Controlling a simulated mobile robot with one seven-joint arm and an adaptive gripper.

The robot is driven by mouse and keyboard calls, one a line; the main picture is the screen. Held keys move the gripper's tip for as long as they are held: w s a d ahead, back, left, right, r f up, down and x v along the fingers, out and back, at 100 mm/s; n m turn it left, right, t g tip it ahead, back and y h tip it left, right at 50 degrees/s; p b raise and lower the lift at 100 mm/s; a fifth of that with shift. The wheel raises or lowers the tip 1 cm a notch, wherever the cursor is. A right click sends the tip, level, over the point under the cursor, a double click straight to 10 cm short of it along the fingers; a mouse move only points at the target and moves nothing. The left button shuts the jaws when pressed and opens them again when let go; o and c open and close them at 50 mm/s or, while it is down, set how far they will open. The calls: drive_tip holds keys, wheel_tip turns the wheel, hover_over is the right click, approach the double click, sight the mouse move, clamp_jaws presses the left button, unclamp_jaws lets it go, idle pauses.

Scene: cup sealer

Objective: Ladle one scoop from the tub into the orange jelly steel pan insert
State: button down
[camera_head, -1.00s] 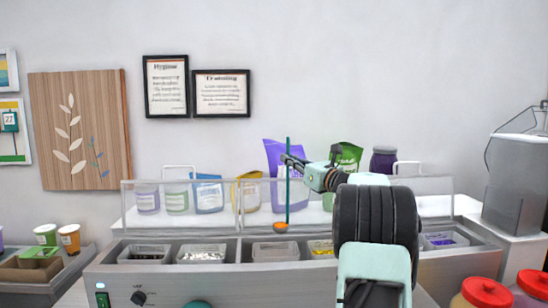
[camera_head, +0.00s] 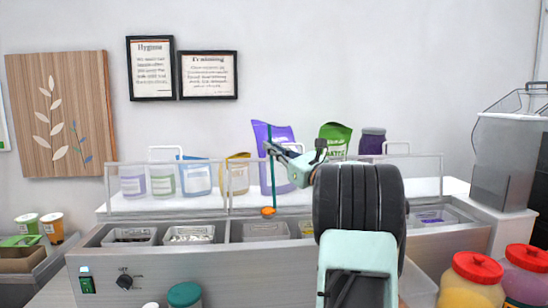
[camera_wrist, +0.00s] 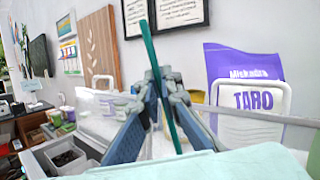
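My gripper (camera_head: 274,152) is shut on the upper part of a thin teal ladle handle (camera_head: 271,182), which hangs nearly upright. The handle also shows between the fingers in the wrist view (camera_wrist: 152,50). The ladle's orange bowl end (camera_head: 268,211) is low, in front of the clear guard and above the row of pan inserts. I cannot tell whether the orange is contents or the bowl itself. An empty-looking pan insert (camera_head: 265,231) is just below it, and a yellow one (camera_head: 307,229) is to its right. I cannot tell which insert is orange jelly, or which container is the tub.
A clear guard (camera_head: 200,200) runs behind the inserts, with several pouches behind it, including a purple taro pouch (camera_wrist: 245,80). Red-lidded jars (camera_head: 472,280) stand at front right, a teal-lidded jar (camera_head: 185,294) at front. A grey machine (camera_head: 502,160) stands at right.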

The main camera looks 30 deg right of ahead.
drive_tip(key=s+a+f+n+g+y+b, duration=0.2)
drive_tip(key=s+a+f+n+y+b, duration=0.5)
drive_tip(key=b, duration=1.2)
drive_tip(key=s+a+f+n+g+y+b, duration=0.1)
drive_tip(key=s+a+f+n+y+b, duration=0.5)
drive_tip(key=n+b, duration=0.9)
drive_tip(key=shift+s+a+f+g+y+b, duration=0.4)
drive_tip(key=shift+a+f+y+b, duration=0.5)
drive_tip(key=shift+f+b, duration=1.35)
drive_tip(key=shift+w+a+r+b, duration=0.1)
drive_tip(key=shift+r+b, duration=0.45)
drive_tip(key=shift+r, duration=0.05)
